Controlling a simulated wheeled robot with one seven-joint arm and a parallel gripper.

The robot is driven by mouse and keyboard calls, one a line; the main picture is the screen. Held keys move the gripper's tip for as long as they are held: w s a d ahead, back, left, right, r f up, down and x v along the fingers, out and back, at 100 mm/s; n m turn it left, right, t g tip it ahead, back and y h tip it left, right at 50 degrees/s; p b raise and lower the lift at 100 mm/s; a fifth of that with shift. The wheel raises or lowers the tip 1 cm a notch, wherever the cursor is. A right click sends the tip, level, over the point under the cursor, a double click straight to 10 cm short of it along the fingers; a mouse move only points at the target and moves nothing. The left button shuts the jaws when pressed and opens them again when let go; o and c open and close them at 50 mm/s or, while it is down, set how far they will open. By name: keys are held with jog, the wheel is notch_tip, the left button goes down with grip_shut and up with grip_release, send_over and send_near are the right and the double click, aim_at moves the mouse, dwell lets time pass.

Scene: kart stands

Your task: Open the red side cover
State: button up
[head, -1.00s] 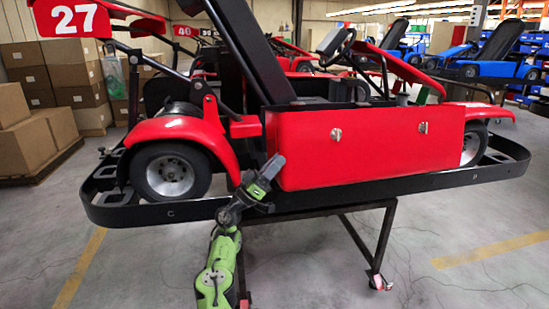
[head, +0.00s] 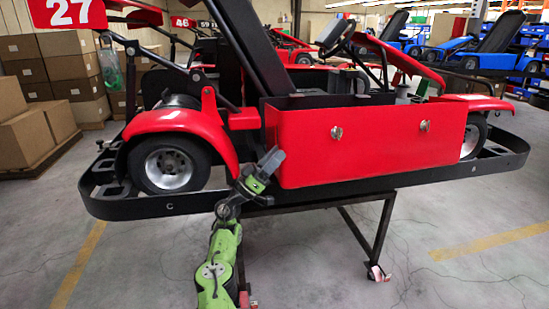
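The red side cover (head: 375,150) is a flat red panel on the near side of the kart, closed and upright, with two silver latches. The left latch (head: 337,132) and the right latch (head: 425,126) sit in its upper half. My gripper (head: 272,160) is in front of the cover's lower left corner, at the end of my green and black arm. It is seen from behind and is small, so its finger gap is unclear. It appears apart from both latches.
The kart rests on a dark metal stand (head: 384,228). A black bumper rail (head: 180,205) runs along its near side, close to my arm. Cardboard boxes (head: 25,130) stand at the left. Other karts are behind. The floor in front right is clear.

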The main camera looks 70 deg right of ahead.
jog(key=shift+w, duration=0.1)
jog(key=v, duration=1.5)
jog(key=shift+f, duration=0.25)
jog(key=shift+w+a, duration=0.15)
